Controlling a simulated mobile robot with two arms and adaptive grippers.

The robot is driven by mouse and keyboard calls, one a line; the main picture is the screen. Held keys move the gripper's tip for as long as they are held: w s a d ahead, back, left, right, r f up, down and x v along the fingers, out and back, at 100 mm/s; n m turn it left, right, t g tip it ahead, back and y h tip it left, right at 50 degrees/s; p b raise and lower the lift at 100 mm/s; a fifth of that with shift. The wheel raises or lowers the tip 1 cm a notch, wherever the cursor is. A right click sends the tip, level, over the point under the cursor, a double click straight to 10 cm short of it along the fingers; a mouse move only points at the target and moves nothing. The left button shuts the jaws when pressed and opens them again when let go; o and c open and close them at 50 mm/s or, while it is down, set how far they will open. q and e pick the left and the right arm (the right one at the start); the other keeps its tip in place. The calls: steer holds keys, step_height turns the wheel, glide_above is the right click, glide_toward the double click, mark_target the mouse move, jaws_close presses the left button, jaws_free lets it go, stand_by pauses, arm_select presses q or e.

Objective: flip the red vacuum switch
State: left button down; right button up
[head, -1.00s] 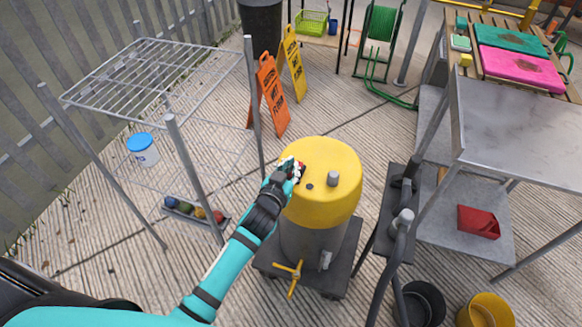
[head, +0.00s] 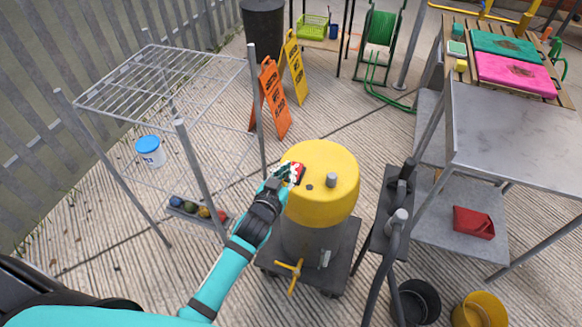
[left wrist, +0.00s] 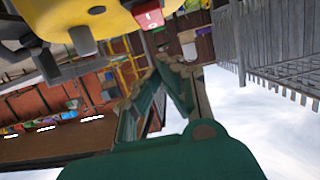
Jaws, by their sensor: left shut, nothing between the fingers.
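The vacuum has a yellow lid (head: 330,200) on a grey drum and stands on a dark wheeled base. The red switch (head: 299,173) is on the left side of the lid top. In the left wrist view the switch (left wrist: 149,17) shows red with a white mark, on the edge of the yellow lid (left wrist: 60,18). My left gripper (head: 287,174) is shut and empty, right beside the switch on its left. In the left wrist view its closed fingertips (left wrist: 158,68) point toward the switch. I cannot tell whether they touch it. My right gripper is out of view.
A wire rack (head: 165,80) stands to the left, with a blue-lidded tub (head: 150,151). Orange (head: 274,97) and yellow (head: 294,68) floor signs stand behind. A metal table (head: 515,125) and a dark cart (head: 392,215) are on the right. Buckets (head: 416,303) stand at lower right.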

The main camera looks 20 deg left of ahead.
arm_select(q)
steer(key=s, duration=0.7)
steer(key=shift+a+b, duration=0.2)
steer(key=shift+b, duration=0.15)
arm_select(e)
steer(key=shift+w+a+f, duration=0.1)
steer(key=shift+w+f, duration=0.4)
arm_select(q)
steer(key=shift+f, duration=0.1)
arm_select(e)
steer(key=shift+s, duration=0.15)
